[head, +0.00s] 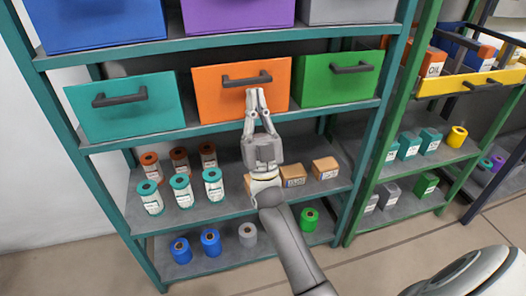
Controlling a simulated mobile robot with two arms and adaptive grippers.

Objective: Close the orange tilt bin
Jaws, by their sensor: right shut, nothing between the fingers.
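The orange tilt bin (215,94) sits on the rack's upper shelf, between a teal bin (128,118) and a green bin (318,85). It has a dark bar handle (247,80) across its front. Its front looks roughly in line with its neighbours, and I see no clear gap at its top edge. My right gripper (256,93) is shut and empty, pointing up at the orange front just below the handle. I cannot tell whether the fingertips touch it. My left gripper is not in view.
Blue (95,22), purple (238,14) and grey (345,10) bins fill the shelf above. Labelled cans (182,190) and small boxes (325,168) stand below. Green rack posts (398,120) and a yellow-fronted tray (470,82) are to the right.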

